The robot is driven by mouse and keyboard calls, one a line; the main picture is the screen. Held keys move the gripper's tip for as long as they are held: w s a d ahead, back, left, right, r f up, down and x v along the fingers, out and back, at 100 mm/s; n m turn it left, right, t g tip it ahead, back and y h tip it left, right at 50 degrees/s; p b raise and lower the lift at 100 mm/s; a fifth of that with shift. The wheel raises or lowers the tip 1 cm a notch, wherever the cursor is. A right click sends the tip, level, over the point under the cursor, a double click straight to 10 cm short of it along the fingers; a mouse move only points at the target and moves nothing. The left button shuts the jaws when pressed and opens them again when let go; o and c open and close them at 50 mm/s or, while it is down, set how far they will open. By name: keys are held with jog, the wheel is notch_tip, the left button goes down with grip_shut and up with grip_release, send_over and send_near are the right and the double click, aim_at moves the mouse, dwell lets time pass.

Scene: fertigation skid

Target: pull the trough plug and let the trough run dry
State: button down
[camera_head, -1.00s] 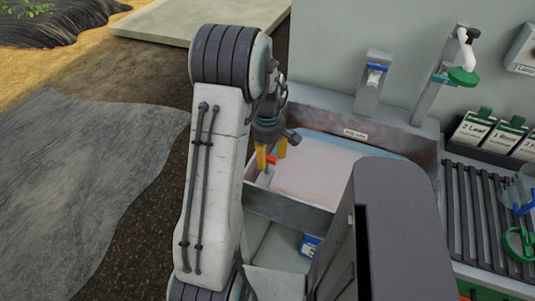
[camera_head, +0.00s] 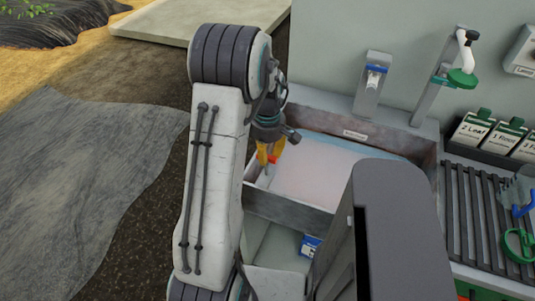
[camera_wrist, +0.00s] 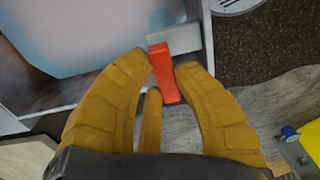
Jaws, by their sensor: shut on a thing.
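The trough (camera_head: 290,209) is a grey basin holding pale pinkish liquid (camera_head: 315,172). The red plug handle (camera_head: 272,158) is at its left end, partly covered by the fingers. My gripper (camera_head: 268,155) has its yellow fingers closed around this handle. In the wrist view, the handle (camera_wrist: 164,72) sits between the tips of my gripper (camera_wrist: 163,72), with the liquid (camera_wrist: 85,30) to its upper left. The lower end of the plug is hidden, so I cannot tell whether it is seated.
A tap with a blue band (camera_head: 375,72) stands behind the trough, and a pipe with a green fitting (camera_head: 462,78) is farther right. A slatted rack (camera_head: 475,215) and labelled green-topped packs (camera_head: 472,130) are on the right. A blue-labelled box (camera_head: 310,246) lies below the trough.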

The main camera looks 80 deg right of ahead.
notch_tip(320, 180, up, 4)
jog(key=shift+p, duration=0.85)
jog(key=shift+f, duration=0.1)
jog(key=c, duration=0.9)
grip_release()
jog(key=shift+c, duration=0.2)
notch_tip(320, 180, up, 12)
